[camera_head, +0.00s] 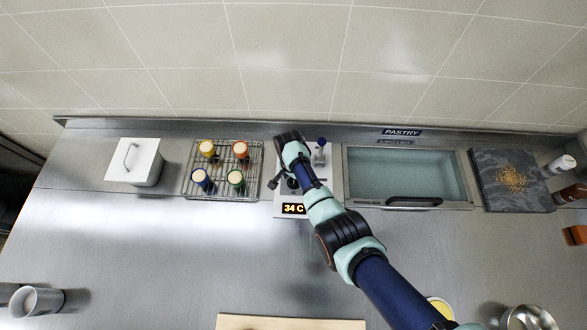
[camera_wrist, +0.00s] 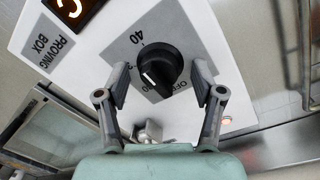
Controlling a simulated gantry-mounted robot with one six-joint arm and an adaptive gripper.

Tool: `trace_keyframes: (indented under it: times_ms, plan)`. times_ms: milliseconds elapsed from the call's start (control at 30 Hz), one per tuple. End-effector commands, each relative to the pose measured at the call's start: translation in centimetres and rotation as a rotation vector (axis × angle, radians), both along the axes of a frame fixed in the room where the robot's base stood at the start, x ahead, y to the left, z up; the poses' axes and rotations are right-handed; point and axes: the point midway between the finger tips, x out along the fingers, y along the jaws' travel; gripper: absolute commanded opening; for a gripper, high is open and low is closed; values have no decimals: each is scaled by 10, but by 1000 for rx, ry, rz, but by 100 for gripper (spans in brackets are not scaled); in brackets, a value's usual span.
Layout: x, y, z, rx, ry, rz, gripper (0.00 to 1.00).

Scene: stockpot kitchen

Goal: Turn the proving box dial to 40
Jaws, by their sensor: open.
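The proving box is a white panel; its label (camera_wrist: 50,48) shows in the wrist view. Its black round dial (camera_wrist: 160,66) has a white pointer line on the lower left of the knob. My gripper (camera_wrist: 161,72) is open, with one finger on each side of the dial. Whether the fingers touch it I cannot tell.
A blue-lined basin (camera_head: 402,174) and a dark slab (camera_head: 510,192) with crumbs lie right. The steel counter in front is mostly clear.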

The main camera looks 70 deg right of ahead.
Motion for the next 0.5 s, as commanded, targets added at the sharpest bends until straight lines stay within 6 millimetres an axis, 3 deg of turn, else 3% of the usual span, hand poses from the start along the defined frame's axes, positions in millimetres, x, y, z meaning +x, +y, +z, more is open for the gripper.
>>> trace_keyframes:
  times_ms: [133,233,500]
  plan:
    - [1,-1,4,-2,-2,0,67]
    - [2,-1,18,-3,-2,0,67]
    - [6,-2,85,-3,-3,0,67]
